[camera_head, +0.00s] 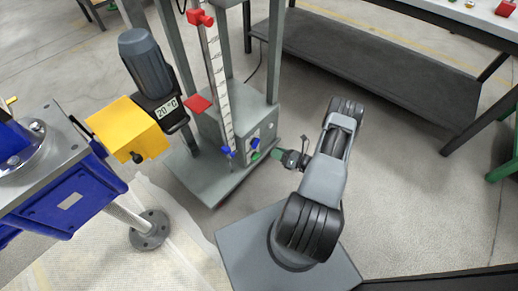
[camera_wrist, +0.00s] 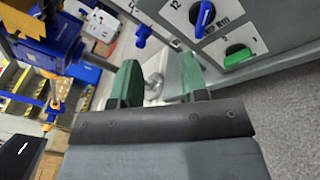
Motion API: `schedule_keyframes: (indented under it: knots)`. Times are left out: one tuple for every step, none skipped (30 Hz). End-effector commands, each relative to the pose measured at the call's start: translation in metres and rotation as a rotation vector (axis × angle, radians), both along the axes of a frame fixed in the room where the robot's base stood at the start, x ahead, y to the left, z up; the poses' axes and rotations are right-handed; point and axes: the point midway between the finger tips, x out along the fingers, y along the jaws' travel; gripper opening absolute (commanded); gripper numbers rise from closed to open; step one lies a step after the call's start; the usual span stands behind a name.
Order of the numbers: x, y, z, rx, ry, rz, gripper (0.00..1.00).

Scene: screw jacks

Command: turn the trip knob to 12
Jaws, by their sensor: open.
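A blue knob (camera_wrist: 203,18) sits on a white dial plate in the wrist view, with "12" printed at its upper left and a torque unit at its right. I take it as the trip knob; its pointer setting cannot be read. It also shows in the head view (camera_head: 255,143) on the grey box's front. A green knob (camera_wrist: 238,57) on a white plate is beside it. My gripper (camera_wrist: 160,80) is open, its green fingers apart and empty. In the head view my gripper (camera_head: 279,154) is just right of the box, apart from the blue knob.
Another blue handle (camera_head: 226,150) is at the scale's foot. A red pointer (camera_head: 198,104) is on the scale (camera_head: 217,75). A yellow box (camera_head: 128,129) and a motor (camera_head: 147,62) stand left.

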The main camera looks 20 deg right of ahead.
Motion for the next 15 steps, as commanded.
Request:
schedule_keyframes:
  knots:
    - [-0.006, -0.005, -0.019, 0.043, 0.019, -0.058, 0.4]
    - [-0.009, -0.007, -0.026, 0.063, 0.027, -0.088, 0.4]
    - [-0.012, -0.01, -0.035, 0.087, 0.037, -0.123, 0.4]
    - [-0.014, -0.013, -0.04, 0.103, 0.042, -0.147, 0.4]
    - [-0.016, -0.014, -0.044, 0.116, 0.047, -0.167, 0.4]
    - [-0.017, -0.015, -0.049, 0.129, 0.051, -0.187, 0.4]
    - [-0.018, -0.016, -0.053, 0.138, 0.055, -0.2, 0.4]
    - [-0.018, -0.016, -0.055, 0.144, 0.057, -0.209, 0.4]
    - [-0.017, -0.016, -0.057, 0.15, 0.06, -0.219, 0.4]
    - [-0.015, -0.016, -0.058, 0.153, 0.061, -0.224, 0.4]
    - [-0.013, -0.015, -0.059, 0.156, 0.061, -0.227, 0.4]
    - [-0.008, -0.012, -0.06, 0.158, 0.062, -0.228, 0.4]
    - [-0.004, -0.01, -0.06, 0.158, 0.062, -0.227, 0.4]
    - [0.0, -0.008, -0.06, 0.157, 0.061, -0.227, 0.4]
    - [0.007, -0.005, -0.06, 0.156, 0.06, -0.226, 0.4]
